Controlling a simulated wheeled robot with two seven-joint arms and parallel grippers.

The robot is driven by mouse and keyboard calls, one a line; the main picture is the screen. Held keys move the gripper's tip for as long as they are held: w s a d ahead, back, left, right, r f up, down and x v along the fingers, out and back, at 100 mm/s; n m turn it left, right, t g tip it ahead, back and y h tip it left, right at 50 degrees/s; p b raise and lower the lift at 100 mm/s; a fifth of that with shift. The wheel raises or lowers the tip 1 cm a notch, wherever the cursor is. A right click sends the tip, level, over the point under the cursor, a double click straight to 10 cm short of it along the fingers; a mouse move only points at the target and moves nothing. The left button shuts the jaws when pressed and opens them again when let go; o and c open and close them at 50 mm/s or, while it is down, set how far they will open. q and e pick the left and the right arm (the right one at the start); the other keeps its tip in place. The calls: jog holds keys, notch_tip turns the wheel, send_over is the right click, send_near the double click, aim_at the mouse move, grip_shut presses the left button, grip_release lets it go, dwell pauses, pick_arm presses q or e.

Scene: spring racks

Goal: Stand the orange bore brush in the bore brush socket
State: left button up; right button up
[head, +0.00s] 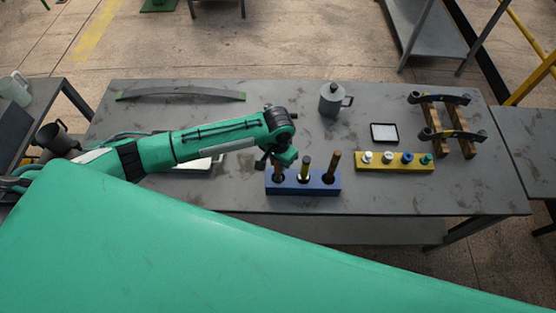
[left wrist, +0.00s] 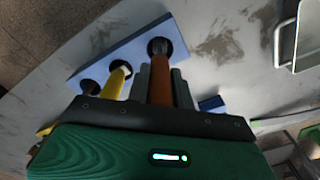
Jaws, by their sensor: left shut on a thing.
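The blue block (head: 305,188) stands at the front middle of the table, with several dark sockets in its top. My left gripper (head: 278,160) is above its left end, shut on the orange bore brush. In the left wrist view the orange handle (left wrist: 160,85) runs between the fingers to a dark round end (left wrist: 160,48) at the end socket of the blue block (left wrist: 125,50). How deep it sits cannot be told. A yellow-handled brush (head: 305,165) stands in the middle socket and a brown-handled one (head: 333,163) in the right socket. My right gripper is not in view.
A yellow block (head: 395,167) with several small fittings stands to the right. A flat leaf spring (head: 180,92) lies at back left.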

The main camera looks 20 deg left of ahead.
pick_arm(q)
jog(key=shift+f, duration=0.3)
jog(key=o, duration=1)
jog(key=shift+o, duration=0.2)
